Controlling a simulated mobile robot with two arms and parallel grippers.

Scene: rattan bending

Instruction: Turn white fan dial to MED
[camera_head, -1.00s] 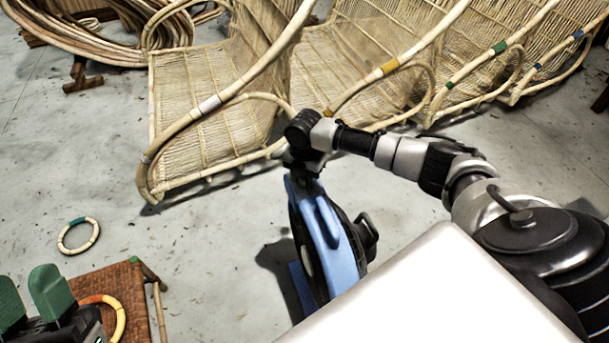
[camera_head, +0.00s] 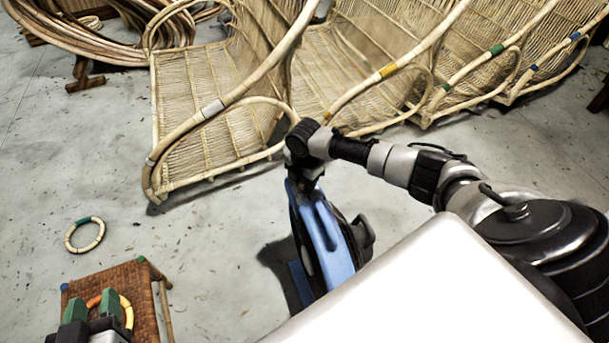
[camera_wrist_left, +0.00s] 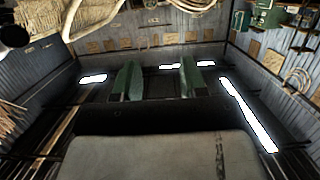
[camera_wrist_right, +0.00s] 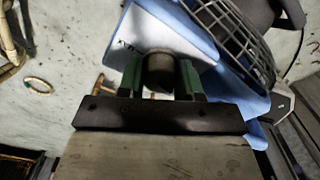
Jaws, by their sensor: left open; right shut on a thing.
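A floor fan (camera_head: 325,240) with a blue body and dark grille stands on the floor in the middle of the head view. I see no white fan. In the right wrist view the blue fan's grille (camera_wrist_right: 235,45) is at upper right. A dark round dial (camera_wrist_right: 158,72) sits between the green fingertips of my right gripper (camera_wrist_right: 160,80), which is shut on it. A pale panel with small dark marks, too small to read, is behind it. In the head view the wrist hides the dial. My left gripper (camera_head: 91,308) is open and empty over the rattan stool.
The rattan stool (camera_head: 140,290) bears an orange-yellow ring (camera_head: 127,312). Another ring (camera_head: 84,235) lies on the floor. Woven rattan chairs (camera_head: 210,120) stand behind the fan. Coiled canes (camera_head: 80,40) are at upper left.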

